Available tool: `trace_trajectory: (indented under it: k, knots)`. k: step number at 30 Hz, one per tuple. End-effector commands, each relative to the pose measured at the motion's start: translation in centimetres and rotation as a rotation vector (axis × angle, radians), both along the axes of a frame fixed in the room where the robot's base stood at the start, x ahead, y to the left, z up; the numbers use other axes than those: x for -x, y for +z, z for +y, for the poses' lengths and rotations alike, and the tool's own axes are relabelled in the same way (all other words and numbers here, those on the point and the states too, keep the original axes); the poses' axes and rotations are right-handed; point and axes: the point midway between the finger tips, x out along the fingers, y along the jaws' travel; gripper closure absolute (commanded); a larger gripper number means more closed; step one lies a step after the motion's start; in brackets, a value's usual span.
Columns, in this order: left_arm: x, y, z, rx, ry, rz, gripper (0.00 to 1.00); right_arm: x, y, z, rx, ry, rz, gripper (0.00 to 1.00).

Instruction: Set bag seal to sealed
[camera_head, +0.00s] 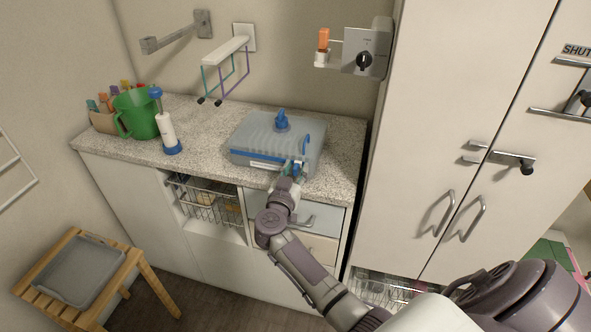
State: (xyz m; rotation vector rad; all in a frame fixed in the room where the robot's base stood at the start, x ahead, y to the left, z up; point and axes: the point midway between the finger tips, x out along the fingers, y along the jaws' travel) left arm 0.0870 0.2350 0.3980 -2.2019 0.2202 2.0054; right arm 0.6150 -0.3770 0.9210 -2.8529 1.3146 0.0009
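A grey, bag-like box (262,137) lies on the speckled counter, with a blue knob (282,121) on top. A blue strip (243,155) runs along its front edge, and a blue curved piece (306,143) shows at its right side. I cannot tell from the strip whether the bag is sealed. My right gripper (293,168) is at the front right corner of the bag, by the right end of the strip. The fingers are small and overlap blue parts, so their opening and any contact are unclear. My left gripper is out of view.
On the counter (208,122) stand a green jug (137,113) and a white-and-blue pump (166,130). A wire basket (207,204) and drawers are below. A tall cabinet (455,90) bounds the right. A stool with a grey tray (73,270) stands front left.

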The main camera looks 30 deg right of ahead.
Motion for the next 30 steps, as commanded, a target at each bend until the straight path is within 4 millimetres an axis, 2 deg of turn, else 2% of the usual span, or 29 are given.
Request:
trace_trajectory:
  k: [8,11,15,16,30]
  knots:
    - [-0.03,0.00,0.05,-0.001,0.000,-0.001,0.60,-0.11,0.00,-0.18,0.000,0.000,0.000,0.60]
    - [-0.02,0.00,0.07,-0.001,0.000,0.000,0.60,-0.11,0.00,-0.17,0.000,0.000,0.000,0.74]
    - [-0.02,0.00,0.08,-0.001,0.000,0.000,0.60,-0.09,-0.01,-0.16,0.000,0.000,0.000,0.97]
    - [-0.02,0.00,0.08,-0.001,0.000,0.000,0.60,-0.09,-0.01,-0.16,0.000,0.000,0.000,1.00]
    - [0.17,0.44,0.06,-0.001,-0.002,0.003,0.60,-0.47,0.13,0.25,-0.002,0.001,0.001,1.00]
